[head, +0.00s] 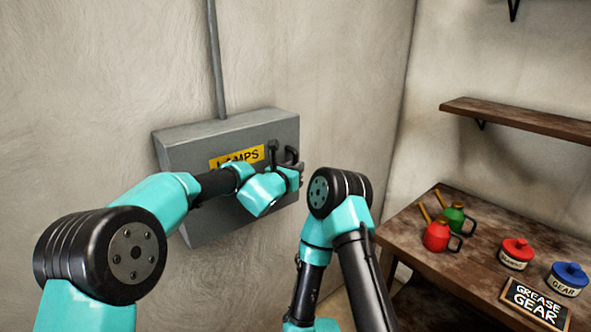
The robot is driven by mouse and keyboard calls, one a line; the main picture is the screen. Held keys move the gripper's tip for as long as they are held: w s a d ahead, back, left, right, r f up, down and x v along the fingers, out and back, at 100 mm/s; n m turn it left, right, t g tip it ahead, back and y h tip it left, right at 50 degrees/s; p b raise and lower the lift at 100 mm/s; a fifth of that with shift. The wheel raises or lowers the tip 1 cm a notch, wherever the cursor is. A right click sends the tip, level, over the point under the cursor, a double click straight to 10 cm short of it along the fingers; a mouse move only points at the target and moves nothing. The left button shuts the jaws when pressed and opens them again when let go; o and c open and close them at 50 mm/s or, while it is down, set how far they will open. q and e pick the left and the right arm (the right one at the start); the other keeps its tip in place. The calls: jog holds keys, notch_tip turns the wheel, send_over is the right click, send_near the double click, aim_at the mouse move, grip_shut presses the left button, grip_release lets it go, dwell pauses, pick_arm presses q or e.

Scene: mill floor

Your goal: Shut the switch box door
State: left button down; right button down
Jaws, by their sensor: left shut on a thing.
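The grey switch box (191,222) hangs on the wall left of the middle of the head view. Its front carries a yellow label (236,157) reading LAMPS, partly covered by my left arm. The door looks flat against the box, with no open gap showing, but my arm hides much of the lower front. My left gripper (290,160) is at the right side of the door, shut on what looks like the door's dark handle, which the fingers mostly hide. My right arm is folded in the lower middle; its gripper does not show.
A grey conduit (215,60) rises from the box top. At right, a wooden table (420,277) holds red and green oil cans (437,236), a red pot (516,254), a blue pot (567,279) and a GREASE GEAR sign (535,302). A wooden shelf (530,121) is above it.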

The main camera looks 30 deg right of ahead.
pick_arm(q)
jog(key=shift+w+a+r, duration=0.1)
jog(key=shift+w+a, duration=0.1)
jog(key=shift+w, duration=0.1)
jog(key=c, duration=1.3)
grip_release()
jog(key=shift+c, duration=0.2)
jog(key=shift+o, duration=1.2)
jog(key=shift+s, duration=0.15)
jog(key=v, duration=1.7)
jog(key=shift+s+f, duration=0.15)
jog(key=shift+f, duration=0.1)
